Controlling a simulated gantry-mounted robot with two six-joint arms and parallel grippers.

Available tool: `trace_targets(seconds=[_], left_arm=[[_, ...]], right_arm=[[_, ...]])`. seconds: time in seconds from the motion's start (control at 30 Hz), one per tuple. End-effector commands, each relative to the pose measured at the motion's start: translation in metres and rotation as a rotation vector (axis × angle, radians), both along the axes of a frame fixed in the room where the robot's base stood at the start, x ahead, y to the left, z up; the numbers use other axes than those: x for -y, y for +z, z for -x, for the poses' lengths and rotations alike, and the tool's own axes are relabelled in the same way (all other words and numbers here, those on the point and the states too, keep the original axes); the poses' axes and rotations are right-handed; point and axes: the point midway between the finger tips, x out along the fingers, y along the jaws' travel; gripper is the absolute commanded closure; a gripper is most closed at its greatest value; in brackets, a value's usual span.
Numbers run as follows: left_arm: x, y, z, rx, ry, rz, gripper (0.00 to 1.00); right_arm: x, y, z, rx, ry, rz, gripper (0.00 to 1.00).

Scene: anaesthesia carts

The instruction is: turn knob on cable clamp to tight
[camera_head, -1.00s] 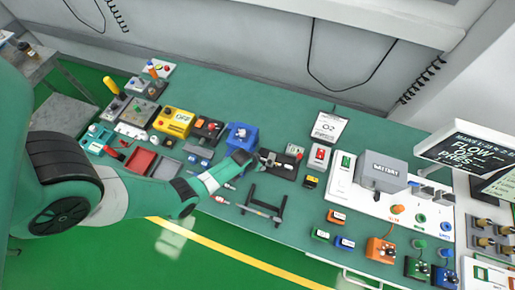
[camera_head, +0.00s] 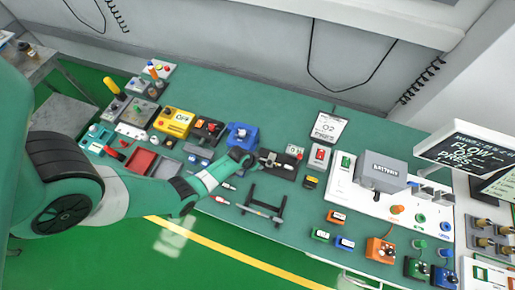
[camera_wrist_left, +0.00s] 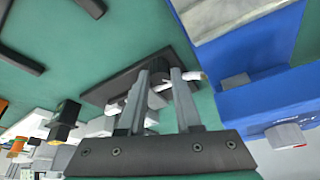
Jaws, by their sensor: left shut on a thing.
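The cable clamp is a dark flat block (camera_head: 277,164) right of centre on the green bench, next to the blue box. In the left wrist view its dark base plate (camera_wrist_left: 122,84) shows with a white cable end (camera_wrist_left: 192,76) across it. My left gripper (camera_head: 254,162) reaches in from the left at the clamp. In the left wrist view its two grey fingers (camera_wrist_left: 160,84) are closed around a small dark knob (camera_wrist_left: 157,99) above the plate. The fingers hide most of the knob, and I cannot read its setting. My right gripper is not in view.
A blue box (camera_head: 241,135) stands close beside the clamp; it also shows in the left wrist view (camera_wrist_left: 255,103). A black cable stand (camera_head: 263,206) lies in front. A red-and-white switch box (camera_head: 319,156) and grey battery unit (camera_head: 382,170) stand to the right.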

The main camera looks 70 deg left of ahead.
Motion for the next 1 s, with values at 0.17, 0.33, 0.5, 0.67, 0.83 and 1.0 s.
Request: trace_targets(seconds=[0.17, 0.33, 0.5, 0.67, 0.83, 1.0], left_arm=[[-0.0008, -0.0005, 0.0007, -0.001, -0.098, 0.001, 1.00], [-0.0005, -0.0004, 0.0006, 0.000, -0.111, -0.001, 1.00], [-0.0005, -0.0003, 0.0005, 0.000, -0.110, 0.000, 0.62], [-0.0006, -0.0003, 0.0005, 0.000, -0.110, 0.000, 0.37], [-0.0006, -0.0002, 0.0004, 0.001, -0.110, -0.001, 0.37], [-0.0001, 0.0055, 0.0019, 0.001, -0.109, -0.001, 0.37]], right_arm=[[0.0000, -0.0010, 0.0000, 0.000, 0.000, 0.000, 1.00], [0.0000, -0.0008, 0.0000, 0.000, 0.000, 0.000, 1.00], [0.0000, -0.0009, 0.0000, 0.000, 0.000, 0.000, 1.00], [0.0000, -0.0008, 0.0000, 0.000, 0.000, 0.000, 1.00], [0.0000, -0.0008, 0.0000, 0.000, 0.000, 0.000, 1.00], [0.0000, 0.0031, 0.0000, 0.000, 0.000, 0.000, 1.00]])
